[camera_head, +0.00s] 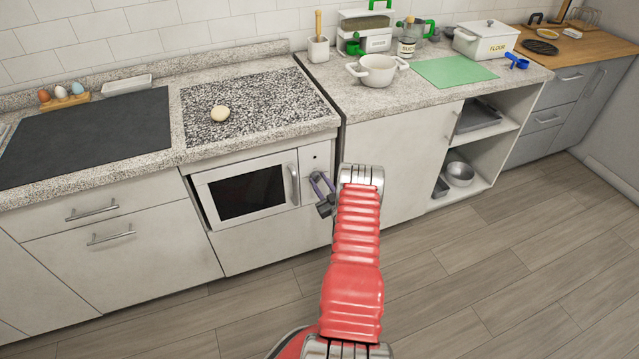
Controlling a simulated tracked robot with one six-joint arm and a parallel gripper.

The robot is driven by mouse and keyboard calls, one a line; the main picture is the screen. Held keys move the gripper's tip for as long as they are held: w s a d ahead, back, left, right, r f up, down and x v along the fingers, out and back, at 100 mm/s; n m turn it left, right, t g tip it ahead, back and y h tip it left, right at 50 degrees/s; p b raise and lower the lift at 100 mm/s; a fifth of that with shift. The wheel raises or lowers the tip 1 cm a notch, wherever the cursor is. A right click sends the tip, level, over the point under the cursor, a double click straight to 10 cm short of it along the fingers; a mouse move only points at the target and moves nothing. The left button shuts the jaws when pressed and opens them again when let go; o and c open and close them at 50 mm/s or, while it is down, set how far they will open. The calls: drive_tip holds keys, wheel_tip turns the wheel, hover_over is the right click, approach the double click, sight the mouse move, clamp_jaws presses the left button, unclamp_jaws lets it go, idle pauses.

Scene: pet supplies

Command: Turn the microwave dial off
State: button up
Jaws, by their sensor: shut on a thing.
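The white microwave (297,158) is built in under the counter, with a dark window and a vertical handle on its closed door. Its control panel is the narrow strip to the right of the door. My gripper (318,180) reaches that panel from the front right, and its fingers are closed at the lower part of the panel. The microwave dial is hidden at the fingers, so its angle cannot be read. A small dark mark shows on the panel above the fingers.
A round pale bun (220,114) lies on the speckled board above the microwave. A white pot (377,70) and a green mat (453,71) are on the right counter. The floor in front is clear.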

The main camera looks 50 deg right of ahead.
drive_tip(key=n, duration=0.6)
drive_tip(key=shift+s+a+f+g+y, duration=0.1)
drive_tip(key=shift+f+g+y, duration=0.15)
drive_tip(key=shift+g+y, duration=0.05)
drive_tip(key=shift+n, duration=0.3)
drive_tip(key=o, duration=1)
drive_tip(key=shift+r, duration=0.2)
drive_tip(key=shift+o, duration=0.2)
drive_tip(key=v, duration=1.3)
drive_tip(key=shift+s, duration=0.3)
